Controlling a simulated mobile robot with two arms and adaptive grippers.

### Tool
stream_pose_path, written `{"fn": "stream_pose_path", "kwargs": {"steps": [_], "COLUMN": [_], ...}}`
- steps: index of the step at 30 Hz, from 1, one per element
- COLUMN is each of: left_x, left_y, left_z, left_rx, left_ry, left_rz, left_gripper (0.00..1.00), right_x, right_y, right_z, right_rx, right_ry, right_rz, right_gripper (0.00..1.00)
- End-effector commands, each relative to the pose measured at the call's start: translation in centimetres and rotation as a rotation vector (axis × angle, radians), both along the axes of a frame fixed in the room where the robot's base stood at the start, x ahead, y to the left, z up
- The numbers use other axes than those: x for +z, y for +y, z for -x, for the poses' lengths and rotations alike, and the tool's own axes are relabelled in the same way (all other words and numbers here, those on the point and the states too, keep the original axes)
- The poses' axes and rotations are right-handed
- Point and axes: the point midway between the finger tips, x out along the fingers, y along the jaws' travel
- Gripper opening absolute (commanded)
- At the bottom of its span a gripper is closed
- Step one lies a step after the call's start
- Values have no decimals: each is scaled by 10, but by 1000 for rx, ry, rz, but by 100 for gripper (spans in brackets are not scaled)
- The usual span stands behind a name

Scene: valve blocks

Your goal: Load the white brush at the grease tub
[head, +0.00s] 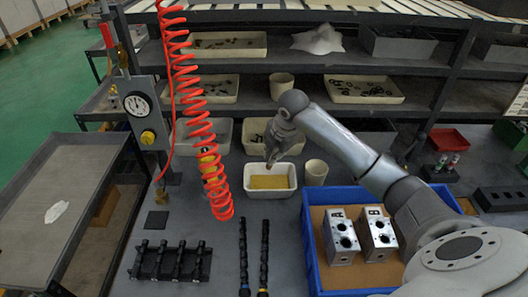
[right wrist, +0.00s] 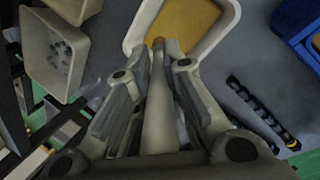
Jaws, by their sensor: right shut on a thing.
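The grease tub (head: 270,194) is a white rectangular tub holding yellow-brown grease (head: 270,182), in the middle of the bench. My right gripper (head: 271,150) is above the tub's far side, pointing down. It is shut on the white brush, whose pale handle (right wrist: 160,115) runs between the fingers in the right wrist view. The brush's far end overlaps the tub's grease (right wrist: 188,25) there; I cannot tell whether it touches. The tub's pale rim (right wrist: 228,20) also shows in that view. In the head view the brush is mostly hidden by the gripper. My left gripper is not in view.
A cream cup (head: 316,172) stands right of the tub. A blue tray (head: 312,262) holds metal blocks A (head: 339,240) and B (head: 375,236). Two dark shafts (head: 243,262) and a black rack (head: 170,262) lie in front. An orange coiled hose (head: 190,95) hangs left of the tub.

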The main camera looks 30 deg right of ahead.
Motion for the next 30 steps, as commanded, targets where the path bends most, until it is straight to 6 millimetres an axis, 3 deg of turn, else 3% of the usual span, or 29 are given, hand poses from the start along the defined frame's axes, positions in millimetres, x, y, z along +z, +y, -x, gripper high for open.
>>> {"fn": "stream_pose_path", "kwargs": {"steps": [9, 21, 30], "left_x": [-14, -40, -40], "left_y": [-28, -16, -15], "left_z": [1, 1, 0], "left_rx": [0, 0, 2], "left_ry": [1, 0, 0], "left_rz": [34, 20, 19], "left_gripper": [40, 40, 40], "right_x": [-19, -58, -60], "right_y": [-2, -1, -1], "right_z": [0, 0, 0], "right_rx": [-3, -3, -2], "right_ry": [-3, -2, -3], "right_rz": [0, -1, 0], "right_gripper": [0, 0, 0]}}
